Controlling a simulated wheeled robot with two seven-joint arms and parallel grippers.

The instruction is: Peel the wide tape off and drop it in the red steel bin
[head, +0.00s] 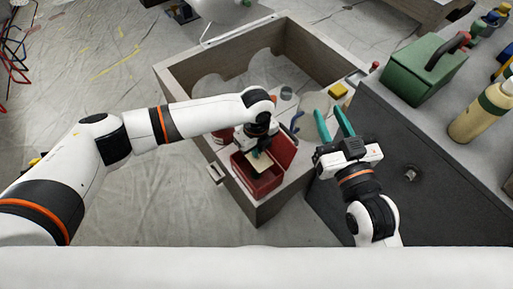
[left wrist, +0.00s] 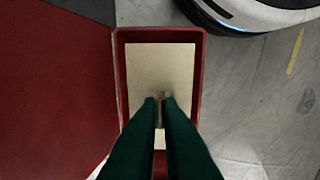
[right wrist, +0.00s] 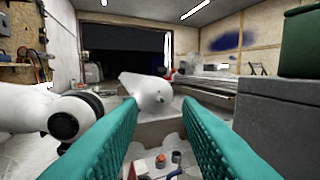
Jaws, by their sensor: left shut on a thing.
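The red steel bin (head: 262,185) stands in a corner of the wooden box, with a red panel (head: 284,150) beside it like an open lid. My left gripper (head: 259,156) is over the bin's mouth, pointing down. Its fingers (left wrist: 161,100) are shut on a small piece of a cream, flat sheet, seemingly the wide tape (left wrist: 150,68). The sheet lies within the bin's rim (left wrist: 199,80) in the left wrist view; its height above the bin floor cannot be told. My right gripper (head: 329,112) is open and empty; its teal fingers are wide apart in the right wrist view (right wrist: 160,102).
A dark grey cabinet (head: 410,150) stands right, carrying a green toolbox (head: 425,68) and bottles (head: 482,112).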

